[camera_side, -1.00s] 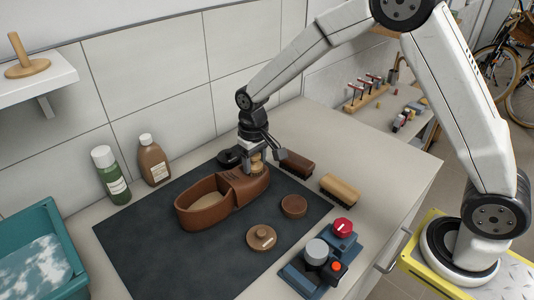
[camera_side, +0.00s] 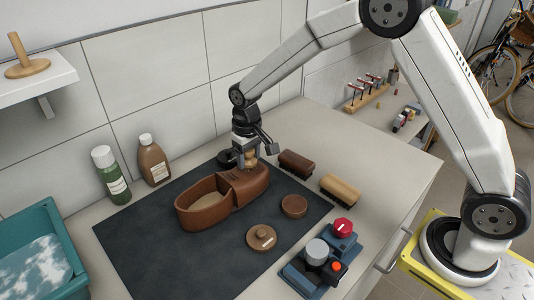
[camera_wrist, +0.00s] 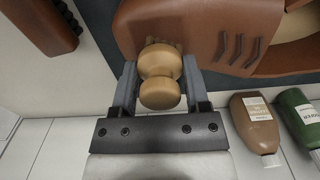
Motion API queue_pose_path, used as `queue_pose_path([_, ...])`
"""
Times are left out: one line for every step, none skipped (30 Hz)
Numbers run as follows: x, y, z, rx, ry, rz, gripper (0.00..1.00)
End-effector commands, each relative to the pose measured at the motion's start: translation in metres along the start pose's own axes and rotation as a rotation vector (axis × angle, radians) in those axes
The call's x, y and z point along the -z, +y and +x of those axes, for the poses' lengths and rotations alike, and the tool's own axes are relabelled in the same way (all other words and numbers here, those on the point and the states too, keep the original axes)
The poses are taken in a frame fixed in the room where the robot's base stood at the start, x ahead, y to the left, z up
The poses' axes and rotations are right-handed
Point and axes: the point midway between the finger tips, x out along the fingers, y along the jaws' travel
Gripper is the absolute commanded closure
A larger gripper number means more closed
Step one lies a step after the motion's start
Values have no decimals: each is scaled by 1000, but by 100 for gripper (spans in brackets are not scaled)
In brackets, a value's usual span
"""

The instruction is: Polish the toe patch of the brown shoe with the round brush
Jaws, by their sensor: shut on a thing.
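The brown shoe (camera_side: 200,212) lies on a dark mat (camera_side: 160,255), its toe end towards the right in the side view. In the wrist view its toe part (camera_wrist: 200,22) fills the top. My gripper (camera_side: 250,160) is over the toe and shut on the round brush (camera_wrist: 160,75), which has a pale turned wooden handle. The brush's bristles (camera_wrist: 158,42) show at its far end against the toe leather; contact looks likely, but the exact contact face is hidden.
A dark brush (camera_side: 297,164) and a pale wooden brush (camera_side: 340,190) lie right of the shoe. A round tin (camera_side: 294,206) and its knobbed lid (camera_side: 261,238) sit in front. Brown (camera_side: 153,160) and green (camera_side: 111,175) bottles stand behind. The mat's front left is clear.

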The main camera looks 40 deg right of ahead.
Motion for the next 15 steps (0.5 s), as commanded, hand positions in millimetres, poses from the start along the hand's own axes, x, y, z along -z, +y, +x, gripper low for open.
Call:
queue_pose_path([-6,0,0,0,-4,0,96])
queue_pose_path([-9,0,0,0,-5,-1,96])
queue_pose_path([-12,0,0,0,-4,-1,96])
queue_pose_path([-15,0,0,0,-4,-1,96])
queue_pose_path([-18,0,0,0,-3,0,96])
queue_pose_path([-22,0,0,0,-4,0,96])
queue_pose_path([-24,0,0,0,-4,0,96])
queue_pose_path([-27,0,0,0,-4,0,96])
queue_pose_path([-31,0,1,0,-4,0,96])
queue_pose_path([-33,0,0,0,-3,0,96])
queue_pose_path([-36,0,1,0,-4,0,96])
queue_pose_path([-40,0,0,0,-4,0,96])
queue_pose_path([-42,0,1,0,-4,0,96])
queue_pose_path([-45,0,1,0,-4,0,96])
queue_pose_path([-44,0,-2,0,-2,1,96])
